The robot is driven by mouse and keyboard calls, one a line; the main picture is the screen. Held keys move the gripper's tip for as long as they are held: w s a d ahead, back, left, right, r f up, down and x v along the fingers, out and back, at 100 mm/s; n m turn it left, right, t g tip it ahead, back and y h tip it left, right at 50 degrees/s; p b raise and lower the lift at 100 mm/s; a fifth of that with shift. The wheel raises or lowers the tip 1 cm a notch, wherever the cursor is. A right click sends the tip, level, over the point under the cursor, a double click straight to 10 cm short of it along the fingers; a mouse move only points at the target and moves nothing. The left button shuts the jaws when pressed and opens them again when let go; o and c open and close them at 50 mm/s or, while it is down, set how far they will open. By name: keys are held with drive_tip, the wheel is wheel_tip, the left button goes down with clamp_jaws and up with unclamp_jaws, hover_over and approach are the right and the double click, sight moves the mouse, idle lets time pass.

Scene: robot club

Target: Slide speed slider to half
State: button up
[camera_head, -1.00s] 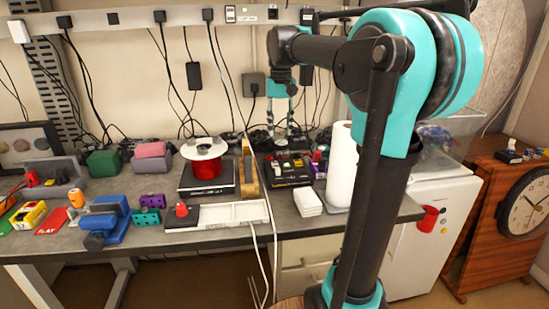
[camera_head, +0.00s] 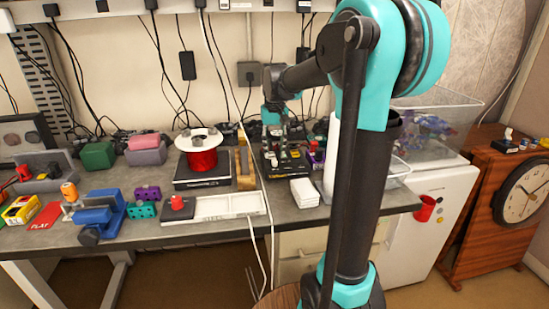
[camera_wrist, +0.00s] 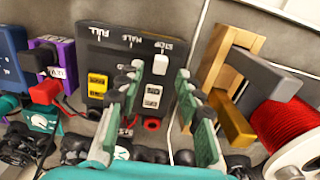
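The black control panel (camera_wrist: 95,55) lies on the bench with the labels FULL, HALF and STOP along one edge. A white slider knob (camera_wrist: 160,65) is at the STOP end. My gripper (camera_wrist: 160,72) is open over the panel; in the wrist view its green-padded fingertips lie on either side of the knob. I cannot tell whether they touch it. In the head view my gripper (camera_head: 284,135) points down over the panel (camera_head: 268,168), hiding much of it.
A wooden holder (camera_wrist: 225,75) and a red spool (camera_wrist: 285,125) stand beside the panel. A purple block (camera_wrist: 62,58) is on its other side. White stacked pieces (camera_head: 304,192) lie in front of it. Cables hang behind and run across the bench.

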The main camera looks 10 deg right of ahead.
sight(275, 160)
drive_tip(key=shift+f, duration=1.6)
clamp_jaws()
